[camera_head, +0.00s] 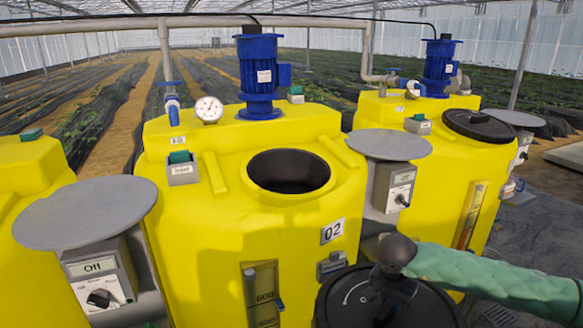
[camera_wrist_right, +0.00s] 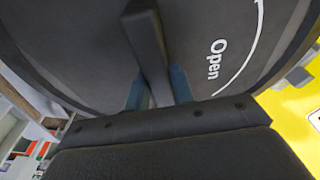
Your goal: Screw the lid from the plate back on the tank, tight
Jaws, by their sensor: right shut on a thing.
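The black lid (camera_head: 338,300) is at the bottom centre of the head view, in front of yellow tank 02 (camera_head: 200,240) and clear of its opening. My right gripper (camera_head: 393,285) is shut on the lid's raised bar handle. In the right wrist view the lid (camera_wrist_right: 80,50) fills the top, with a white arc and the word "Open"; the gripper's bluish fingers (camera_wrist_right: 158,90) sit either side of the handle (camera_wrist_right: 147,45). The tank's round black opening (camera_head: 290,170) is uncovered. The grey round plate (camera_head: 390,145) right of it is bare. My left gripper is not in view.
Another bare grey plate (camera_head: 85,212) stands at left above a switch box (camera_head: 100,278). A blue motor (camera_head: 260,75) and a gauge (camera_head: 209,109) stand behind the opening. The right-hand tank has a black lid (camera_head: 478,125) on. A control box (camera_head: 393,187) stands beside tank 02.

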